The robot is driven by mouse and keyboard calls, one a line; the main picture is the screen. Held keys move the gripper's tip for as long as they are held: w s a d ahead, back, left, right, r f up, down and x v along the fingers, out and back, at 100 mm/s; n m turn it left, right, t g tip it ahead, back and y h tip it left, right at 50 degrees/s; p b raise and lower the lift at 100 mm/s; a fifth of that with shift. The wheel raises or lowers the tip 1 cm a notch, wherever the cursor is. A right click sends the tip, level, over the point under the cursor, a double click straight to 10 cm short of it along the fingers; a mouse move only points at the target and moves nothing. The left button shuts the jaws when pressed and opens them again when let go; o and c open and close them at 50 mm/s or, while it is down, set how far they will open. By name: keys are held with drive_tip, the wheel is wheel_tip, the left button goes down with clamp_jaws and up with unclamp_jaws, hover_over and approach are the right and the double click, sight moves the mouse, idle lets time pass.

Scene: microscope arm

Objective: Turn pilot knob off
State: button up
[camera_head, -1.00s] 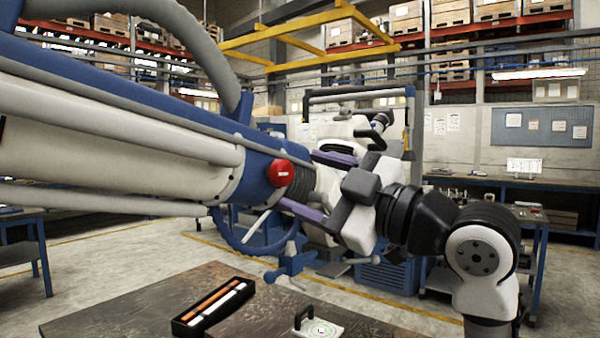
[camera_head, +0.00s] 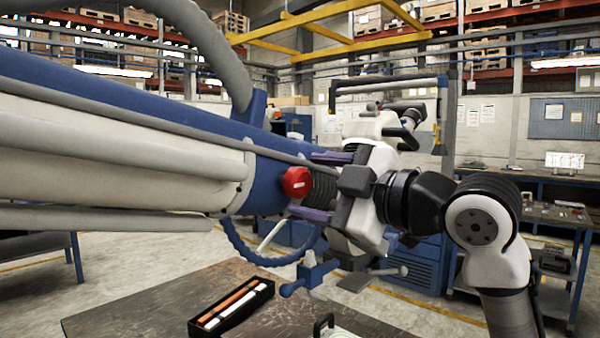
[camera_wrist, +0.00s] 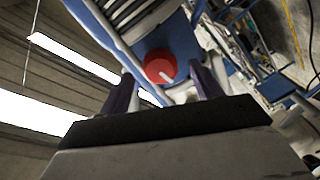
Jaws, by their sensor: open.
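The red round knob (camera_head: 297,181) sits on the side of the blue part of the microscope arm (camera_head: 262,180). A short white mark shows on it in the wrist view (camera_wrist: 160,66), slanting to the lower right. My gripper (camera_head: 301,182) comes from the right, its two purple fingers spread, one above and one below the knob in the head view. In the wrist view the fingers (camera_wrist: 162,78) stand left and right of the knob, with gaps on both sides. The gripper is open and holds nothing. Whether the fingertips reach past the knob's face is unclear.
The large blue and white microscope arm fills the left, with a grey cable (camera_head: 220,50) arching over it. Below is a dark worktable (camera_head: 130,310) with a black tray (camera_head: 232,308) of rods. A blue handled fixture (camera_head: 312,272) stands behind it.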

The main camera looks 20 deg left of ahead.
sight(304, 184)
drive_tip(key=shift+p+x, duration=0.35)
drive_tip(key=shift+x, duration=1.4)
drive_tip(key=c, duration=1)
